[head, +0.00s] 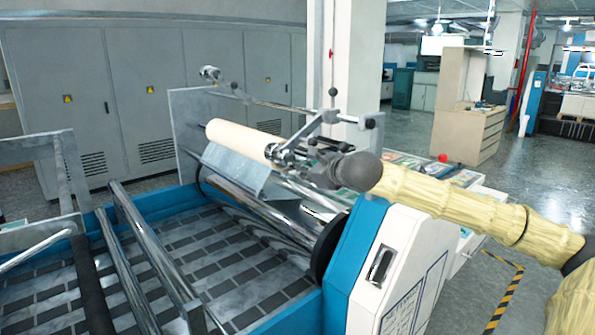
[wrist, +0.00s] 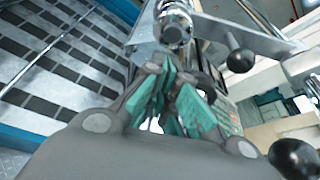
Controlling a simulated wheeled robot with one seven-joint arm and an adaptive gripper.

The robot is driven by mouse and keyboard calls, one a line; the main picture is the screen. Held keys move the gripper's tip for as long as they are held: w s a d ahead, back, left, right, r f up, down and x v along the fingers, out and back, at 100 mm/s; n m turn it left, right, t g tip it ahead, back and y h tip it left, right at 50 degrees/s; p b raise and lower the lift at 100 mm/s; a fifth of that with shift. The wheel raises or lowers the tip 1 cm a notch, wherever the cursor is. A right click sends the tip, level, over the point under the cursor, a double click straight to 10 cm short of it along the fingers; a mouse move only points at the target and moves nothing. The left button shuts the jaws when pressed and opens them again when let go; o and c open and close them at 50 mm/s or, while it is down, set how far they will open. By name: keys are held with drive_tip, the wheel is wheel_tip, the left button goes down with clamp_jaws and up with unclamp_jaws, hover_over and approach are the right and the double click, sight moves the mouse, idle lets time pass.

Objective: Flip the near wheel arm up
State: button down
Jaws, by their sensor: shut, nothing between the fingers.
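The near wheel arm (head: 308,130) is a metal lever with black ball knobs, at the near end of the cream roll (head: 238,140). In the wrist view a metal arm with a black knob (wrist: 240,60) and a round metal end (wrist: 174,24) lies just beyond my fingers. My gripper (head: 312,168) is beside the lever's lower part in the head view, partly hidden among the metal parts. In the wrist view its green-padded fingers (wrist: 180,100) are shut and empty. I cannot tell whether they touch the lever.
A white and blue machine housing (head: 385,270) stands below my arm. A metal side plate (head: 190,125) and a cross rod (head: 262,100) are behind the roll. Shiny rollers (head: 150,250) lie at left. Another black knob (wrist: 294,158) is close at the wrist view's lower right.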

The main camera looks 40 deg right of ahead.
drive_tip(key=p+x, duration=0.3)
drive_tip(key=x, duration=0.6)
drive_tip(key=shift+w, duration=0.2)
drive_tip(key=shift+a, duration=0.1)
drive_tip(key=shift+w+a, duration=0.1)
drive_tip(key=shift+a, duration=0.1)
